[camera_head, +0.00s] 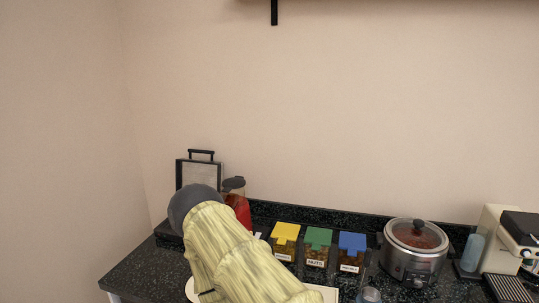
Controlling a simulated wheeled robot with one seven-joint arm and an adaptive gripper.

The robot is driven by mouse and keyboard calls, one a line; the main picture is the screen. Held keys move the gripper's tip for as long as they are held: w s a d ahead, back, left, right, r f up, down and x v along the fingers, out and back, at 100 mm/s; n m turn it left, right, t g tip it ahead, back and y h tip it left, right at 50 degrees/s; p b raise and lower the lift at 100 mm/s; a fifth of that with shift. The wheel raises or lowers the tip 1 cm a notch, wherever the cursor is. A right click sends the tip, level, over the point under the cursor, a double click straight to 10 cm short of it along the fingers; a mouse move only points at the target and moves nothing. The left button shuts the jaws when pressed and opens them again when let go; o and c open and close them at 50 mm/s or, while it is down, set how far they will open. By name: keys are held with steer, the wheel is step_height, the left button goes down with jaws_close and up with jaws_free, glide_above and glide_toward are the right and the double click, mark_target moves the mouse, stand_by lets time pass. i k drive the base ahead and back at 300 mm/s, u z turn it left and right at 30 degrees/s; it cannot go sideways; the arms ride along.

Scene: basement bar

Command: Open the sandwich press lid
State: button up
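The sandwich press lid (199,174) stands upright at the back left of the counter, with a pale inner face in a dark frame. Its black handle (201,153) is at the top. The lower part of the press is mostly hidden behind my arm, which is pale yellow with a dark grey rounded end. My gripper does not show; I cannot tell where it is relative to the lid or whether it touches it.
On the black speckled counter (146,276), a red container (238,207) with a dark top stands beside the press. Yellow-lidded (285,236), green-lidded (317,240) and blue-lidded (351,245) boxes, a steel cooker (413,252) and a coffee machine (503,245) stand further right.

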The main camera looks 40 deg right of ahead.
mark_target(190, 171)
steer(key=u, duration=0.65)
steer(key=i, duration=1.25)
steer(key=z, duration=0.85)
